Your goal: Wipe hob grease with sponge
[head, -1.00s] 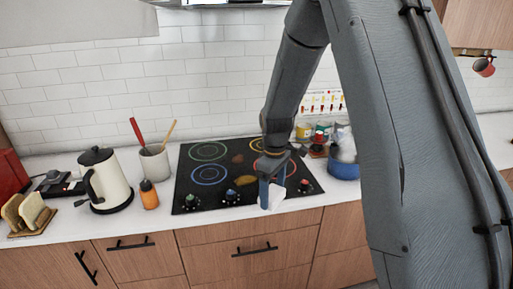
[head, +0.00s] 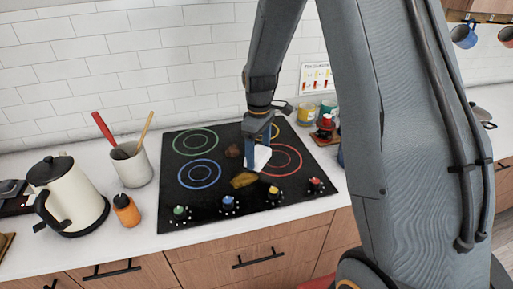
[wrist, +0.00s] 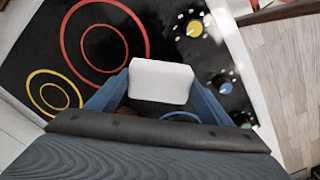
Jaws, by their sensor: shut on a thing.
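My gripper (head: 259,158) is shut on a white sponge (head: 262,157) over the middle of the black hob (head: 215,215). The sponge also shows between the blue fingers in the wrist view (wrist: 161,80). I cannot tell whether it touches the glass. A yellow-brown grease patch (head: 243,180) lies just left of and in front of the sponge. A darker brown patch (head: 233,151) lies to its left, further back.
Several coloured knobs, such as the yellow one (head: 273,193), line the hob's front edge. A kettle (head: 65,195), an orange bottle (head: 126,209) and a utensil crock (head: 131,164) stand left.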

